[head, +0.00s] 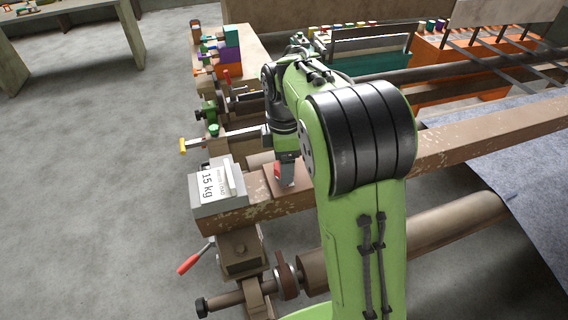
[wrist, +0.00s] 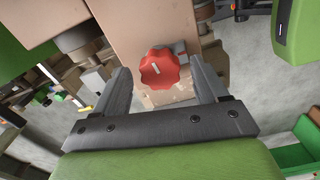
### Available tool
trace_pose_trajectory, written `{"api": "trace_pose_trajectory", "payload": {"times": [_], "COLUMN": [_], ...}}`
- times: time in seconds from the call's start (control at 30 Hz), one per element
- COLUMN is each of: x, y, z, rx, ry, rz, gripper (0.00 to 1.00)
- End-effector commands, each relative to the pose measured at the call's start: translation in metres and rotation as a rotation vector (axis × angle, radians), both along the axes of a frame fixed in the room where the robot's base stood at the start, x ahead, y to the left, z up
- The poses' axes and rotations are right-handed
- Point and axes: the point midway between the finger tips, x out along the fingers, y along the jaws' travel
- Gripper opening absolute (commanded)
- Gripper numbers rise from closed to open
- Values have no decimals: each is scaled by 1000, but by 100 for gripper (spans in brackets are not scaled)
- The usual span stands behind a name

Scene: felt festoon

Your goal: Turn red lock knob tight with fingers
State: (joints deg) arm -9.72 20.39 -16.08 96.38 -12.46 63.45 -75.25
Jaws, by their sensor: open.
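The red lock knob (wrist: 160,69) is a lobed red knob with a pale line mark on its face. In the wrist view it sits between the two dark fingers of my gripper (wrist: 163,82), with a gap showing on each side. The fingers are open and do not visibly touch it. In the head view the red knob (head: 278,170) shows partly, at the end of the brown beam, beside my gripper (head: 287,172). My arm hides much of this area there.
A grey weight block marked 15 kg (head: 219,188) rests on the beam end, left of the knob. A red-handled lever (head: 190,262) sticks out below. A long beam (head: 480,133) and a roller (head: 440,222) run off to the right. Grey floor lies open at left.

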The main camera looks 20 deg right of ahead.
Motion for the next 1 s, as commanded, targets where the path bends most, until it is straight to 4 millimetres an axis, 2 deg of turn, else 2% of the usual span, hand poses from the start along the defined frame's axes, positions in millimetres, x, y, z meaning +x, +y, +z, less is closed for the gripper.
{"api": "trace_pose_trajectory", "payload": {"times": [0.3, 0.67, 1.0], "x": [0, 0, 0], "y": [0, 0, 0], "z": [-4, -4, -4], "rx": [0, 0, 0], "ry": [-1, -1, -1], "rz": [0, 0, -55], "gripper": [71, 17, 17]}}
